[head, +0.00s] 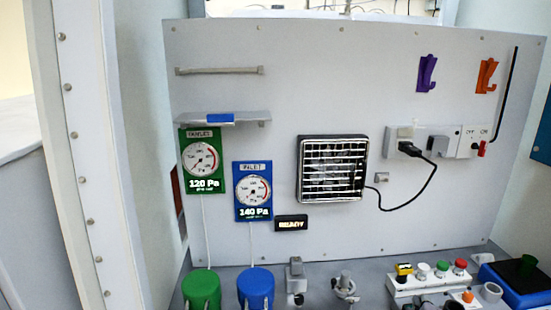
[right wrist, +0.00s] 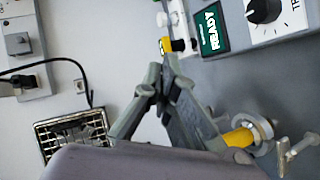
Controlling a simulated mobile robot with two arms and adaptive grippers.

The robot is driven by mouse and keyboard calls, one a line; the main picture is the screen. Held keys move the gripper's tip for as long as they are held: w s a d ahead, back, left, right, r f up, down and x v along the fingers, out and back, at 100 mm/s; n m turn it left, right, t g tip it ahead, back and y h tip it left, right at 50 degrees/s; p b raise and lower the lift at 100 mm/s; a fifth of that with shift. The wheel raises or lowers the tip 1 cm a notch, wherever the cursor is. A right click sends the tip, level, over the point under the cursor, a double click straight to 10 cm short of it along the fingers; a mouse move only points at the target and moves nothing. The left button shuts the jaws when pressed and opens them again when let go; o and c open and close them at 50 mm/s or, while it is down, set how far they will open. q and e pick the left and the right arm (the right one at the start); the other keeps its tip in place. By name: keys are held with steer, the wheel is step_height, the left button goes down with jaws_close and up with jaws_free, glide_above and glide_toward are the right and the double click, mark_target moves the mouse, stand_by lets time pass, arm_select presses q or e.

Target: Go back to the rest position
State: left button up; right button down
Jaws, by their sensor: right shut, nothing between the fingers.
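My right gripper (right wrist: 160,80) shows in the right wrist view with its two grey fingers closed together and nothing between them. It is in the air in front of the panel and the bench. My left gripper is in neither view.
The grey panel (head: 300,100) carries a green gauge (head: 203,160), a blue gauge (head: 253,190), a vent grille (head: 332,170) and a black plug (head: 408,149) with a cable. Below stand green (head: 201,289) and blue (head: 256,288) canisters, a button box (head: 430,280) and a blue tray (head: 516,298).

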steer(key=s+a+f+m+g+y, duration=0.2)
steer(key=s+a+f+m+g, duration=0.15)
steer(key=s+f, duration=0.4)
steer(key=s+a+f+m+g+y, duration=0.25)
steer(key=s+a+f, duration=0.2)
steer(key=s, duration=0.65)
steer(key=s+a+f+m+g+y, duration=0.2)
steer(key=s+a+f+g, duration=0.15)
steer(key=s+f, duration=0.45)
step_height(320, 180, down, 24)
steer(key=s+r, duration=0.1)
steer(key=s, duration=0.1)
steer(key=s+d+f+n+g+b, duration=0.1)
steer(key=s+d+f+g, duration=0.1)
steer(key=s+f, duration=1.5)
steer(key=shift+d+f, duration=0.45)
steer(key=shift+f, duration=0.35)
steer(key=shift+s, duration=0.1)
